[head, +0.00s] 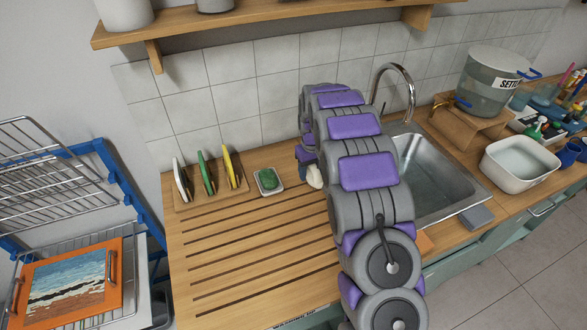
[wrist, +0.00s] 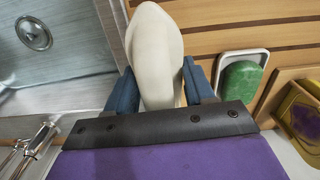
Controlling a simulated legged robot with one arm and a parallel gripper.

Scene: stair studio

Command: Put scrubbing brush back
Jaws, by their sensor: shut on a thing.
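My gripper (wrist: 162,82) is shut on a cream, rounded object, which I take to be the scrubbing brush (wrist: 155,42). Its two dark blue fingers press on either side of it. In the head view the cream brush (head: 314,176) shows below my gripper (head: 306,157), left of my arm and over the grooved wooden counter (head: 255,250). My arm hides part of the gripper there. I cannot see any bristles, and cannot tell whether the brush touches the counter. A green block lies in a small white dish (wrist: 222,64), to the right of the gripper in the wrist view.
A wooden rack (head: 212,196) holds upright white, green and yellow pieces left of the dish. A steel sink (head: 440,185) with a tap (head: 402,80) lies right of my arm. A white basin (head: 518,163) stands farther right. The grooved counter front is clear.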

